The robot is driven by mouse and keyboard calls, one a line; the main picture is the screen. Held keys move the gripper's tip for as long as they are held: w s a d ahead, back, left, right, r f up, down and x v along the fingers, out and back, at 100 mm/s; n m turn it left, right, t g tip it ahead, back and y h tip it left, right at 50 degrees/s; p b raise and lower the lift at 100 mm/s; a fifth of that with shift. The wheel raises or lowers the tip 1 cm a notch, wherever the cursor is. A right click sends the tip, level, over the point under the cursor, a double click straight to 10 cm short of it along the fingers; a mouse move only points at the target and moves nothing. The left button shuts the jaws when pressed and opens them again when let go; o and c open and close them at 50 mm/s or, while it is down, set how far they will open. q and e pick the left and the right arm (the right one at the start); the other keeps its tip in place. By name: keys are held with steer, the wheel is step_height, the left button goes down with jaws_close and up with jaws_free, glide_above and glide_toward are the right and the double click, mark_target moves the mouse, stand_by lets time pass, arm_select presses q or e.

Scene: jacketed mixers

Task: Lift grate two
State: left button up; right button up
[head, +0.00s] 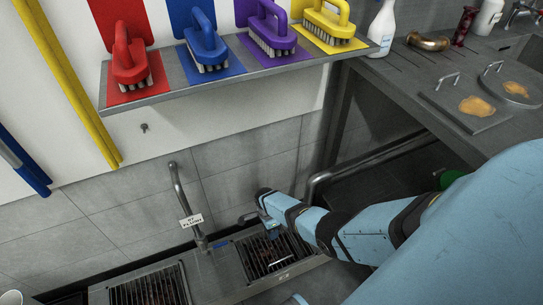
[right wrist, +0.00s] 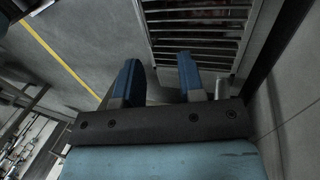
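Two dark slatted floor grates in metal frames lie along the wall. One grate (head: 262,262) is at the lower middle of the head view, the other (head: 150,290) at the bottom left; I cannot read which is grate two. My right gripper (head: 274,233) is over the far end of the middle grate. In the right wrist view its two blue fingers (right wrist: 160,78) are apart with nothing held between them. Grate slats (right wrist: 198,30) show beyond the fingertips; I cannot tell whether they touch. My left gripper is not in view.
A bent metal pipe (head: 183,200) with a white tag stands behind the grates. A shelf (head: 235,68) with coloured brushes hangs above. A yellow floor line (right wrist: 62,62) crosses open floor.

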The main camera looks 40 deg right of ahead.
arm_select(q)
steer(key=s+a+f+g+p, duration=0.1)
steer(key=p, duration=0.1)
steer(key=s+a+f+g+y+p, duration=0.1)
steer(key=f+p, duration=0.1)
steer(key=p, duration=0.1)
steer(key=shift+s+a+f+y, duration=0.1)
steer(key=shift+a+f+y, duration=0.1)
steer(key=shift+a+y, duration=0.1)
arm_select(e)
steer(key=v, duration=1.2)
steer(key=shift+w, duration=0.1)
